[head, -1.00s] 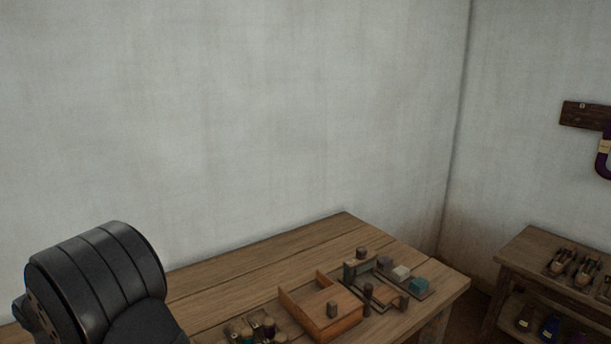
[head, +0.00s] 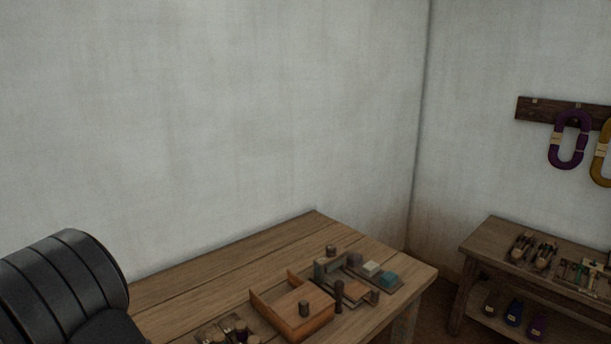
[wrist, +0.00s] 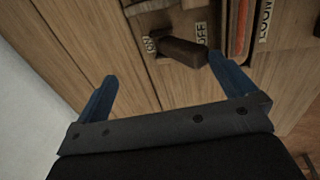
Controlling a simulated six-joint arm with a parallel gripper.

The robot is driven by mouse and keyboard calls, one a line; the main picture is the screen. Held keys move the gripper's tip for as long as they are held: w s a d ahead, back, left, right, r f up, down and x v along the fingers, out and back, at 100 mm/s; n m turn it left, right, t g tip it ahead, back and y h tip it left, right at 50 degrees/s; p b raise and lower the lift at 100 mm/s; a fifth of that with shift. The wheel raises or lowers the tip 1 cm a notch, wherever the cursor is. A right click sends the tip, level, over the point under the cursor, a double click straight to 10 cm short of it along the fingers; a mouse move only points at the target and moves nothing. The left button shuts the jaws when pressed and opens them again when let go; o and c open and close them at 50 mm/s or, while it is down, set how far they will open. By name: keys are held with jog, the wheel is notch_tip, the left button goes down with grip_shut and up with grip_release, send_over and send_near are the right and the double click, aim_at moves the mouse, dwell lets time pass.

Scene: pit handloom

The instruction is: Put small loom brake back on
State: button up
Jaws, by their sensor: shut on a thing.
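In the wrist view a dark brown lever (wrist: 183,50) lies between the fingers of my gripper (wrist: 163,80), beside paper labels, one reading OFF and one partly hidden that looks like ON. My blue fingers stand well apart. The right fingertip is close against the lever's end, and contact on the left side is not clear. A label reading LOOM (wrist: 265,20) is cut off at the upper right. My gripper is out of the head view.
In the head view a wooden table (head: 220,255) carries an open wooden box (head: 305,318), small wooden parts and a tray with coloured blocks (head: 389,278). A second bench (head: 490,240) holds shuttle-like tools. Yarn hanks (head: 571,150) hang on the right wall. The table's rear left is clear.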

jog(key=shift+w+a+r, duration=0.45)
jog(key=shift+w+r, duration=0.1)
jog(key=shift+w, duration=0.25)
jog(key=shift+c, duration=0.4)
jog(key=shift+r, duration=0.7)
jog(key=c, duration=0.8)
jog(key=shift+s+a+r, duration=0.1)
jog(key=shift+s+r, duration=0.05)
jog(key=shift+r, duration=0.5)
jog(key=shift+c, duration=0.2)
jog(key=shift+c, duration=0.8)
jog(key=shift+s+d+f+g+h, duration=0.5)
jog(key=shift+s+g+h, duration=0.1)
jog(key=shift+g+h, duration=0.2)
jog(key=shift+w+f, duration=0.1)
jog(key=shift+f, duration=2.65)
